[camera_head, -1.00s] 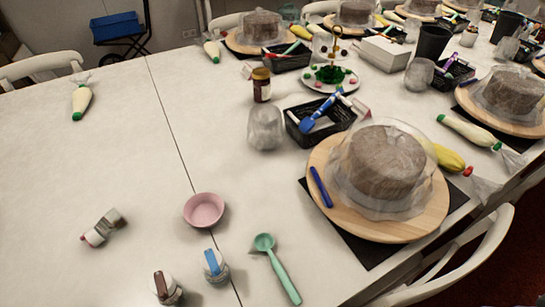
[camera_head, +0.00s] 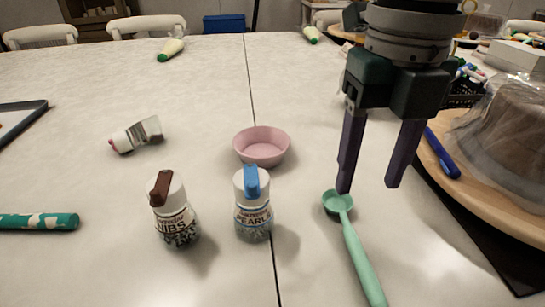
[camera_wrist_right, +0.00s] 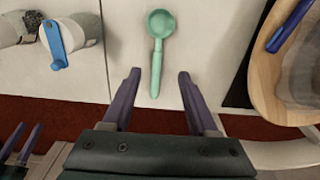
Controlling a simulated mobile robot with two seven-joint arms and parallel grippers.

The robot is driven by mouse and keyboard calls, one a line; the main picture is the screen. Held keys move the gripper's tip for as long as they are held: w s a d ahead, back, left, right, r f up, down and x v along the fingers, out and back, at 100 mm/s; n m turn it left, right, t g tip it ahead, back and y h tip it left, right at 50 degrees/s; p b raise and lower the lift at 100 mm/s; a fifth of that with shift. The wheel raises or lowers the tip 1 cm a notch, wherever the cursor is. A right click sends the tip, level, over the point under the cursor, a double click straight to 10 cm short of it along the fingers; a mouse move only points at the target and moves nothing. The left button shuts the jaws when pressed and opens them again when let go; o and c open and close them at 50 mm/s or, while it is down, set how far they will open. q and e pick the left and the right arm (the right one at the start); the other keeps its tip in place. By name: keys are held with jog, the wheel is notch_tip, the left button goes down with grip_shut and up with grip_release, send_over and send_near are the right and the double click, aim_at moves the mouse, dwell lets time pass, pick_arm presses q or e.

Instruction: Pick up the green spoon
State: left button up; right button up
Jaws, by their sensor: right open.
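The green spoon (camera_head: 358,255) lies on the white table in the head view, its round bowl away from me and its handle toward the bottom edge. My right gripper (camera_head: 368,188) points down above the table, near the bowl end, with its two purple fingers apart and nothing between them. In the right wrist view the spoon (camera_wrist_right: 157,55) lies ahead of the open fingers, and its handle end is in line with the gap between the fingertips. Two purple fingers of my left gripper (camera_wrist_right: 22,140) show at the lower left of that view; their opening is unclear.
A pink bowl (camera_head: 262,147), a blue-capped jar (camera_head: 253,212) and a brown-capped jar (camera_head: 174,218) stand left of the spoon. A wooden turntable (camera_head: 465,172) with a covered cake and a blue pen (camera_head: 442,153) is on the right. Bare table surrounds the spoon.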

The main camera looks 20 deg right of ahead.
aim_at(353, 233)
notch_tip(353, 233, down, 4)
jog(key=shift+s+a+r+b, duration=0.1)
jog(key=shift+b, duration=0.4)
jog(key=f+b, duration=0.1)
jog(key=f, duration=0.4)
jog(key=shift+s+a+b, duration=0.2)
jog(key=shift+b, duration=0.2)
jog(key=shift+c, duration=0.3)
grip_shut()
